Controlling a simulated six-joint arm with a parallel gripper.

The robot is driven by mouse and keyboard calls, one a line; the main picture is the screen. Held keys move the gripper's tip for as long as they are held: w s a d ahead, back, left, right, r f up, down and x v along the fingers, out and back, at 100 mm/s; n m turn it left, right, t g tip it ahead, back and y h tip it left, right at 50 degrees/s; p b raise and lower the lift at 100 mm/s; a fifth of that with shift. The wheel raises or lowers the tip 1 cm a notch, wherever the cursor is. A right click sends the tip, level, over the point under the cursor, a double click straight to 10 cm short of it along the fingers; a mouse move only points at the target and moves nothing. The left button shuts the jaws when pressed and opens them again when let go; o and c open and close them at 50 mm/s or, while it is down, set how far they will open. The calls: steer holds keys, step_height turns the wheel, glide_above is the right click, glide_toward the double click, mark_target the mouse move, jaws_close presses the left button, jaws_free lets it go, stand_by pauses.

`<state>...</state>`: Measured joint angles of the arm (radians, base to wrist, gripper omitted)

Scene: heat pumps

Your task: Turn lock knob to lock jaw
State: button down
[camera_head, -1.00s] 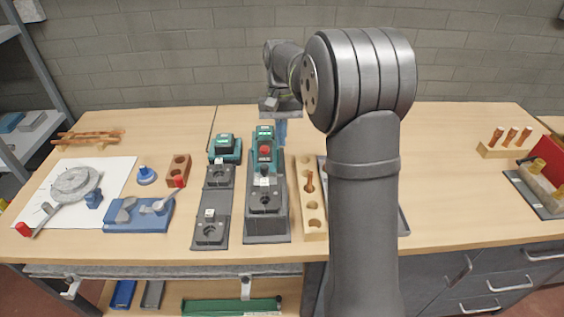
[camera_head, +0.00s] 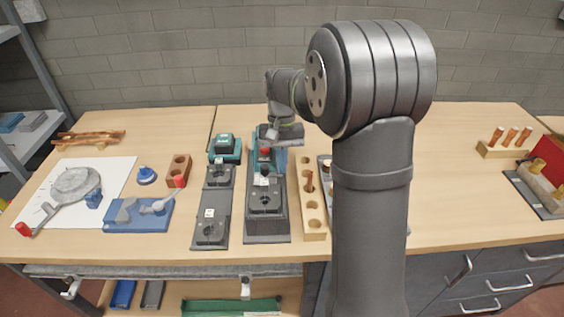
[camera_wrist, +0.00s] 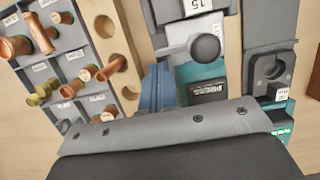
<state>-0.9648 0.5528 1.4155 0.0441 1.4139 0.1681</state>
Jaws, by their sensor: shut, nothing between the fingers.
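The teal press station (camera_head: 262,146) stands mid-table with a red button (camera_head: 265,152) and a dark jaw block (camera_head: 264,199) at its near end. In the wrist view a grey ball-shaped knob (camera_wrist: 205,47) sits on it between the "15" label and the PRESS display (camera_wrist: 207,91). I cannot tell for certain that this is the lock knob. My gripper (camera_head: 282,170) is shut and empty, with blue fingers pointing down beside the station's right side. The fingers also show in the wrist view (camera_wrist: 157,90), apart from the knob. My wrist hides the station's far end.
A wooden hole block (camera_head: 313,222) stands close right of the station. A grey tray of copper fittings (camera_wrist: 62,70) lies beyond it. A second teal unit with dark jaw plates (camera_head: 211,232) is at left. A blue fixture (camera_head: 138,216) lies further left.

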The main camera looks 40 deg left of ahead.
steer(key=shift+s+d+m, duration=0.1)
steer(key=shift+d+m, duration=0.3)
steer(key=shift+m, duration=0.5)
steer(key=m, duration=0.1)
steer(key=s+d+m, duration=0.1)
steer(key=m+y, duration=0.1)
steer(key=m, duration=0.1)
steer(key=shift+s+d+g, duration=0.25)
steer(key=shift+d+g, duration=0.15)
stand_by(0.6)
